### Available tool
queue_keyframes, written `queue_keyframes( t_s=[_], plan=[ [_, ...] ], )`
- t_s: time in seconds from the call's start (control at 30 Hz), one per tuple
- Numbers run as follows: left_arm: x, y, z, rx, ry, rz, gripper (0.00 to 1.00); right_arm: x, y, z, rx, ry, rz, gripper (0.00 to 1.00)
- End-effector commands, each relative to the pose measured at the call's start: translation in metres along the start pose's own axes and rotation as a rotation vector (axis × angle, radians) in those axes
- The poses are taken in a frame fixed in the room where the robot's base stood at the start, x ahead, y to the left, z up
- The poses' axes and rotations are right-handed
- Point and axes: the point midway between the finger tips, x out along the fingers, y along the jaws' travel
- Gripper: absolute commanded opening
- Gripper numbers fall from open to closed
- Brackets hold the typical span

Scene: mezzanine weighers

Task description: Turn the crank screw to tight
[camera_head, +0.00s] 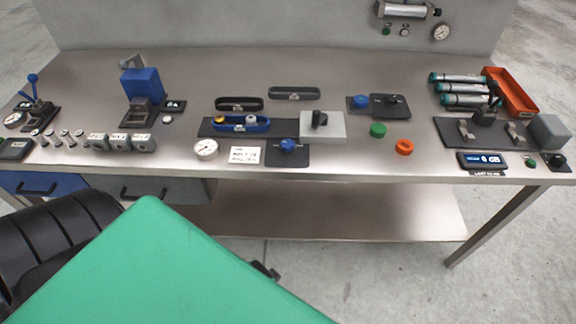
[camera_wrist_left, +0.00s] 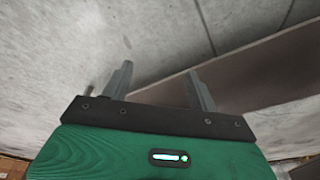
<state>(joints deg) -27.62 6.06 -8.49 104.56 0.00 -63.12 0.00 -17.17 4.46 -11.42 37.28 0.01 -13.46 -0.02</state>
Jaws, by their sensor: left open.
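On the steel bench in the head view, several small controls have handles or knobs, and I cannot tell for sure which is the crank screw. A grey block with a black handle (camera_head: 320,119) stands near the middle. A blue knob (camera_head: 288,145) sits on a black plate just in front of it. A fixture with a black handle (camera_head: 488,113) is at the right. My left gripper (camera_wrist_left: 162,85) is open and empty in the left wrist view, with floor and a flat panel beyond it. In the head view its fingers are mostly hidden behind my green arm. My right gripper is not seen.
The bench (camera_head: 400,165) holds a blue device (camera_head: 141,82), a lever unit (camera_head: 34,92), a gauge (camera_head: 206,149), green (camera_head: 378,130) and orange (camera_head: 404,147) knobs, and an orange tray (camera_head: 512,92). A lower shelf (camera_head: 340,210) runs underneath. A black seat (camera_head: 60,240) is at the lower left.

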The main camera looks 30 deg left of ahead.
Motion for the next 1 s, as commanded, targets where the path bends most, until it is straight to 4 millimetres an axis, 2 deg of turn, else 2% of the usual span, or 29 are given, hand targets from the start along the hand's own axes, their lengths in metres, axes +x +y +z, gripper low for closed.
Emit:
queue_keyframes(
  t_s=[0.03, 0.1, 0.37, 0.5, 0.7, 0.87, 1.0],
  plan=[
    [-0.022, -0.001, -0.009, -0.001, 0.014, -0.001, 0.6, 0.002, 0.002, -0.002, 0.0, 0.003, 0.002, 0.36],
    [-0.05, -0.002, -0.018, -0.003, 0.024, -0.003, 0.6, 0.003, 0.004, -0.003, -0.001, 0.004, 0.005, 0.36],
    [-0.136, -0.003, -0.044, -0.015, 0.064, 0.007, 0.6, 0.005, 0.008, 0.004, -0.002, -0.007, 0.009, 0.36],
    [-0.18, 0.004, -0.07, -0.031, 0.098, 0.047, 0.6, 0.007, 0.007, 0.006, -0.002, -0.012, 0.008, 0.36],
    [-0.196, 0.018, -0.104, -0.056, 0.107, 0.118, 0.6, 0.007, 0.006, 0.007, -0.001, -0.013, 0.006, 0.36],
    [-0.199, 0.024, -0.136, -0.08, 0.096, 0.162, 0.6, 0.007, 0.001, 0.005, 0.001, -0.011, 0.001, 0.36],
    [-0.199, 0.024, -0.169, -0.115, 0.066, 0.187, 0.6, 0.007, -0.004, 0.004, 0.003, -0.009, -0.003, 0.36]
  ],
)
